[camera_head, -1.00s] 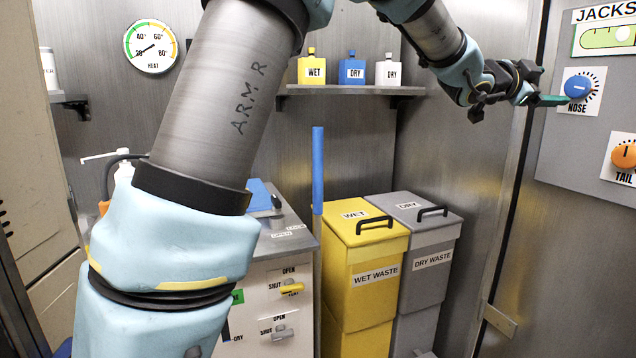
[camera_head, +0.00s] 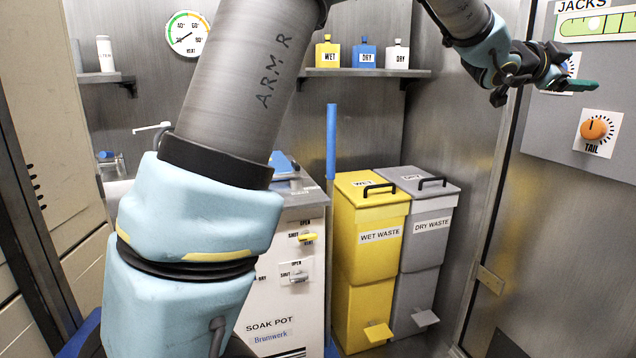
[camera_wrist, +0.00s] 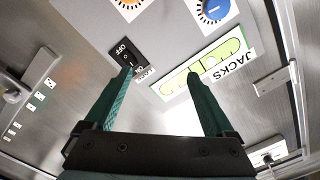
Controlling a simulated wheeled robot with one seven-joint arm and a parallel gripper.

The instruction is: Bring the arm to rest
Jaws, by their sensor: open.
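My arm (camera_head: 245,85) rises across the left of the head view and reaches over to the upper right. My gripper (camera_head: 578,86) has green fingers and is in front of the JACKS panel (camera_head: 540,120), covering most of the blue knob. In the wrist view my gripper (camera_wrist: 161,75) shows its two green fingers wide apart with nothing between them. Beyond the fingertips are the black OFF/ON switch (camera_wrist: 124,52) and the green level display (camera_wrist: 205,65). I cannot tell whether a fingertip touches the switch.
The orange TAIL knob (camera_head: 594,129) is below my gripper. Yellow wet waste (camera_head: 378,238) and grey dry waste (camera_head: 432,228) bins stand against the wall. A shelf (camera_head: 365,73) with several bottles hangs above them. The soak pot cabinet (camera_head: 270,325) is behind my arm.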

